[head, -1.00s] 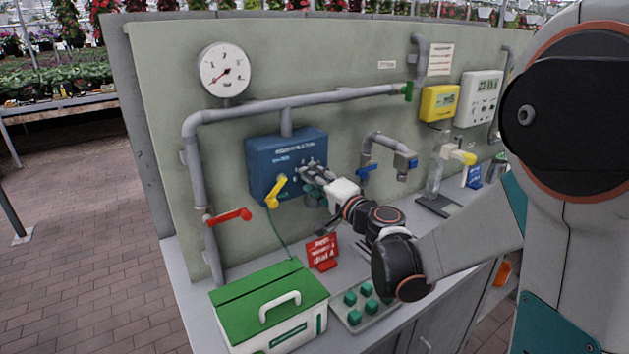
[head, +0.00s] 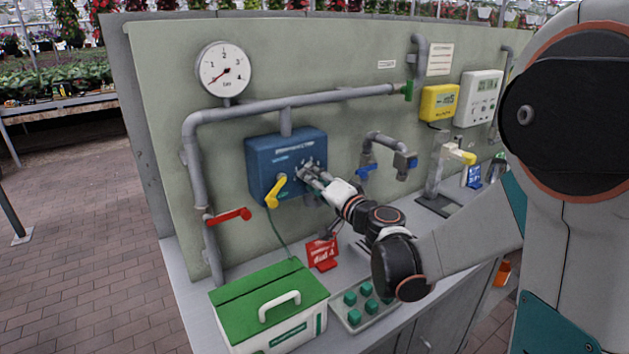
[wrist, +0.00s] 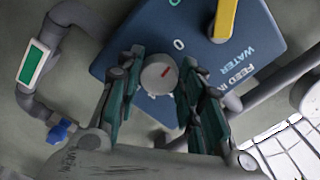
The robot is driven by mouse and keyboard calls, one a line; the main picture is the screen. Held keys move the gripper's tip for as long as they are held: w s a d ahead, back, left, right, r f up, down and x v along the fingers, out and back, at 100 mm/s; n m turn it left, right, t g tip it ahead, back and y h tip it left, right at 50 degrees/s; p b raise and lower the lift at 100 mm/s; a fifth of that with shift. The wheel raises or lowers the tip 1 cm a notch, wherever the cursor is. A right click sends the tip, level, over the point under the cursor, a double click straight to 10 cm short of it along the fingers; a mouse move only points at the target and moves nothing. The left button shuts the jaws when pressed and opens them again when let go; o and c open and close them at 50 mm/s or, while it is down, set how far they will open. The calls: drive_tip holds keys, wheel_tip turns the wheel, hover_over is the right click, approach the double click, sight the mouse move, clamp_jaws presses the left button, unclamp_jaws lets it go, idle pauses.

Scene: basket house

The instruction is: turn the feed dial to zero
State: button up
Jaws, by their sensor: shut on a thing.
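In the head view my gripper (head: 306,172) reaches the box front and hides the dial.
A yellow lever (head: 274,191) sits on the box just left of my gripper. A red lever (head: 230,216), a blue-handled tap (head: 367,168), a red sign (head: 321,252) and a green-lidded case (head: 268,300) are nearby. A pressure gauge (head: 224,69) is above.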

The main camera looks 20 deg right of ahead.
drive_tip(key=o, duration=1)
drive_tip(key=shift+o, duration=0.2)
drive_tip(key=v, duration=1.2)
